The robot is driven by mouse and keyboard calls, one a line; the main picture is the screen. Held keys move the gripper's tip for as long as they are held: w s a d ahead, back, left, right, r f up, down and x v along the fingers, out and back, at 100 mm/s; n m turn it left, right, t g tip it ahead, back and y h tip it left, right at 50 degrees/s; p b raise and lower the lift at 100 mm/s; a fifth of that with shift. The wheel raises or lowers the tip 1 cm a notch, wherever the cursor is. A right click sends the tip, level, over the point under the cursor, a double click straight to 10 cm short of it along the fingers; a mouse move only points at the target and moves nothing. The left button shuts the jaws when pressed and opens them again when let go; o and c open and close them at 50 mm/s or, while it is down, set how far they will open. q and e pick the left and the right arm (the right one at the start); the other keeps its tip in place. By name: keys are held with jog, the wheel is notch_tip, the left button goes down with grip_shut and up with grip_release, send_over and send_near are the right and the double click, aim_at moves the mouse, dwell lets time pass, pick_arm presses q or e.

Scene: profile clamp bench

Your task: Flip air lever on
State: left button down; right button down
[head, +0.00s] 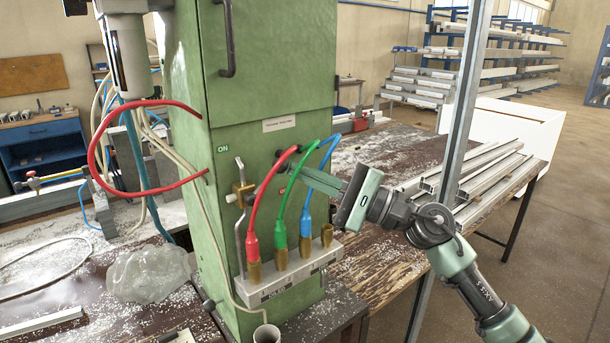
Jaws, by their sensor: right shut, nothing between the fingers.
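The brass air valve (241,191) sits on the front of the green column, at the left of the hoses. A slim grey metal piece rises from it to beside the green ON label (222,149). A small red label (283,190) shows partly behind the hoses to the right. I cannot tell surely which part is the lever or how it is turned. My right gripper (281,166) comes in from the right, its narrow fingers shut and empty. Its tips are behind the hoses, right of the valve, seemingly apart from it. My left gripper is not in view.
Red (255,210), green (283,205) and blue (309,190) hoses arch from the column to brass fittings on a grey manifold (290,283). A metal upright (464,100) stands right. Metal profiles lie on the bench behind my right arm. A red hose (96,140) loops left.

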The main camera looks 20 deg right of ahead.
jog(key=s+a+r+n+g+h, duration=0.2)
jog(key=a+r+n+g+h, duration=0.2)
jog(key=n, duration=0.5)
jog(key=shift+a+r+h+b, duration=0.4)
jog(key=shift+a+r, duration=0.5)
jog(key=shift+r, duration=0.3)
jog(key=shift+s, duration=0.1)
